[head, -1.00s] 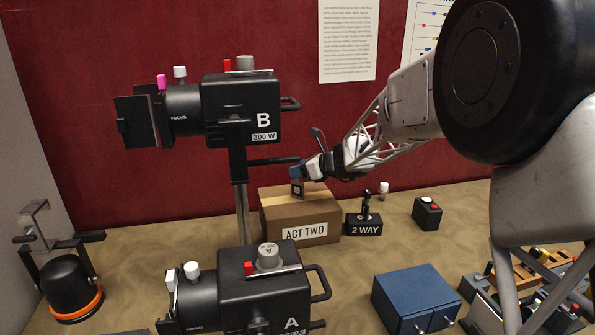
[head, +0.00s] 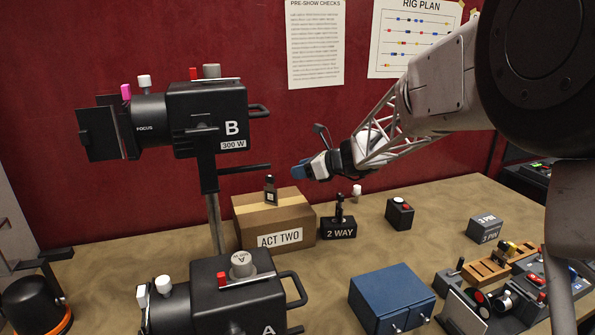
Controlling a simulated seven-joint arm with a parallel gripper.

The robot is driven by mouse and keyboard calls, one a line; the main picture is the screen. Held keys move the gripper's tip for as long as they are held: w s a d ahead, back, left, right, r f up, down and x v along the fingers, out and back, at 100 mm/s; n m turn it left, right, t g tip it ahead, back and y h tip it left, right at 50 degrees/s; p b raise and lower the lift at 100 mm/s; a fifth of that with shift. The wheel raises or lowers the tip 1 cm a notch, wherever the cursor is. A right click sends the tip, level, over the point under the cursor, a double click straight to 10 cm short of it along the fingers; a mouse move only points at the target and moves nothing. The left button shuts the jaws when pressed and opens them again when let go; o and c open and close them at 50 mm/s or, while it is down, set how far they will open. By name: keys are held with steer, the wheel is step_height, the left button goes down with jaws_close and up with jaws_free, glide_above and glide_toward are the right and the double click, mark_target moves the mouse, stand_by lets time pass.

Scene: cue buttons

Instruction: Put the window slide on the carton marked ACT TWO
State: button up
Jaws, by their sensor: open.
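The carton marked ACT TWO (head: 281,241) is a brown cardboard box on the bench. A small dark slide (head: 270,192) with a pale patch low on its face stands upright on the carton's top. The picture on the patch is too small to read. My gripper (head: 298,172), with blue fingertips, is open and empty. It hangs above and to the right of the slide, apart from it.
Lantern B (head: 222,117) stands left of the carton, its dark bar reaching towards my gripper. Lantern A (head: 240,303) is in front. The 2 WAY block (head: 338,231) stands close right of the carton. A blue cabinet (head: 392,296) sits front right.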

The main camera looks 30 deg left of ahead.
stand_by(0.8)
steer(key=s+d+r+n+h, duration=0.1)
steer(key=s+d+n+h, duration=0.3)
steer(key=d, duration=0.6)
steer(key=s+d+r+n+t, duration=0.1)
steer(key=s+d+r+n, duration=0.1)
steer(key=s+d, duration=0.65)
steer(key=s+d+r+n+h, duration=0.1)
steer(key=s+d+n+h, duration=0.2)
steer(key=d, duration=0.8)
steer(key=s+d+f+n+h, duration=0.2)
steer(key=s+d+n, duration=0.1)
steer(key=s+d, duration=0.5)
steer(key=s+d+f+n+t+h, duration=0.1)
steer(key=s+d+f+n+h, duration=0.1)
steer(key=s+d, duration=0.7)
steer(key=s+d+f+n+h, duration=0.2)
steer(key=s+d+n, duration=0.1)
steer(key=s+d, duration=0.5)
steer(key=shift+s+d+f+n+t+h, duration=0.2)
steer(key=shift+s+d+n+t+h, duration=0.1)
steer(key=shift+d+n, duration=0.15)
